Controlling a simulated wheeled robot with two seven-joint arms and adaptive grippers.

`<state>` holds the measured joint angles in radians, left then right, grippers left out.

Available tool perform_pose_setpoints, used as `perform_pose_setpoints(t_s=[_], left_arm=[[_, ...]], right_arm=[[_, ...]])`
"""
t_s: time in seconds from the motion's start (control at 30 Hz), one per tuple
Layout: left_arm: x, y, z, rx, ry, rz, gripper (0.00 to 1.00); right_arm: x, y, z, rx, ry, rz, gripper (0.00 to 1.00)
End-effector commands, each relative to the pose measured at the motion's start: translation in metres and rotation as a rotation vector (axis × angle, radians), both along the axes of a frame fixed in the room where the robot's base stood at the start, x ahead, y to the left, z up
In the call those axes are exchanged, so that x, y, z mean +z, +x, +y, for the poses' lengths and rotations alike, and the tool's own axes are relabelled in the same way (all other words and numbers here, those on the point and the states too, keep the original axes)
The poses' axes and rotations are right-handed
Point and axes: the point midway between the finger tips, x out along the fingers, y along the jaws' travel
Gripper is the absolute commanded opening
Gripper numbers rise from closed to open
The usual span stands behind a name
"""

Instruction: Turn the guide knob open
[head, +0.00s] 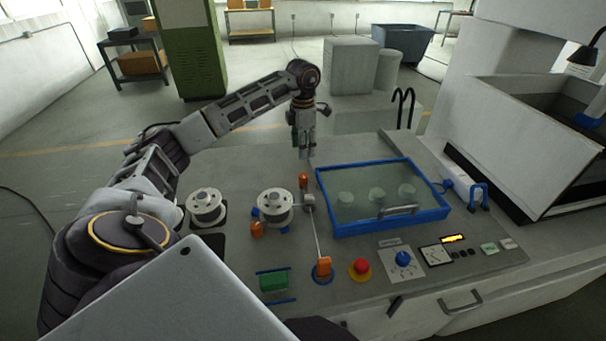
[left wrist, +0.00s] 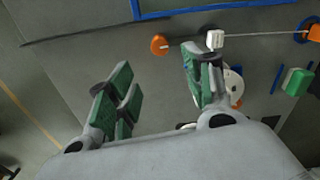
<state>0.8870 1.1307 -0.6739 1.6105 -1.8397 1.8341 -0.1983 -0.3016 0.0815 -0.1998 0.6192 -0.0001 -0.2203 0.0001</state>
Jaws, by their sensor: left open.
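An orange knob (head: 304,179) stands beside a small white guide block (head: 308,200) on the grey bench, just left of the blue-framed tray. In the left wrist view the orange knob (left wrist: 158,45) is joined to the white block (left wrist: 215,39) by a short thin shaft. I cannot tell for certain that this is the guide knob. My left gripper (head: 309,155) hangs fingers down behind the knob, apart from it. In the left wrist view its green-padded fingers (left wrist: 155,82) are spread with nothing between them. My right gripper is not in view.
A thin rod runs from the block to an orange piece on a blue ring (head: 322,268). White spools (head: 275,207) stand left of the block. The blue-framed tray (head: 439,213) lies right. A red button (head: 360,268) and a blue dial (head: 403,257) sit in front.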

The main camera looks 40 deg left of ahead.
Motion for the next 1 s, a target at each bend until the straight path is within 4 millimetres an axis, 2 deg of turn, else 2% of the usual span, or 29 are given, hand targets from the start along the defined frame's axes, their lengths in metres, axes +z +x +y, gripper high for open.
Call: perform_pose_setpoints(t_s=[0.8,1.0], left_arm=[[-0.102,-0.001,0.0,0.0,0.0,0.002,0.51],[-0.117,0.0,0.0,0.0,-0.001,0.0,0.51]], right_arm=[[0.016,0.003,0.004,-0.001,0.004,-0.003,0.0],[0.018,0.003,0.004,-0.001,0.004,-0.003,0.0]])
